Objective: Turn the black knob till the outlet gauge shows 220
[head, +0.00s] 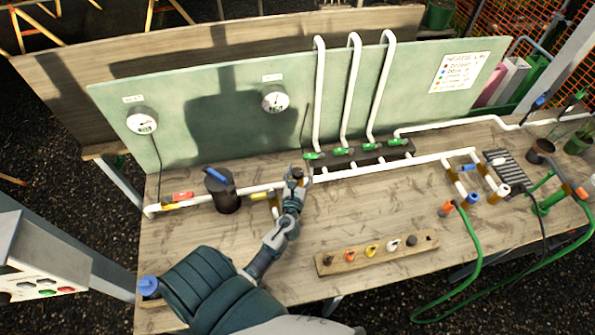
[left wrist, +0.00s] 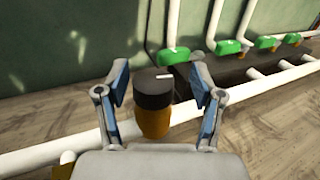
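The black knob (left wrist: 152,92) sits upright on a brass body (left wrist: 153,122) on the white pipe, with a white mark on its top. It shows small in the head view (head: 297,172). My left gripper (left wrist: 158,70) is open, one finger on each side of the knob, with a visible gap on both sides. Two round white gauges, a left one (head: 142,121) and a right one (head: 275,100), are on the green panel. Their labels and readings are too small to read, so I cannot tell which is the outlet gauge. My right gripper is not in view.
A black filter canister (head: 222,192) stands left of the knob. Green-handled valves (head: 340,151) and tall white pipes (head: 353,95) are close on the right. A wooden strip (head: 375,254) with several coloured knobs lies in front. A green hose (head: 470,265) loops at right.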

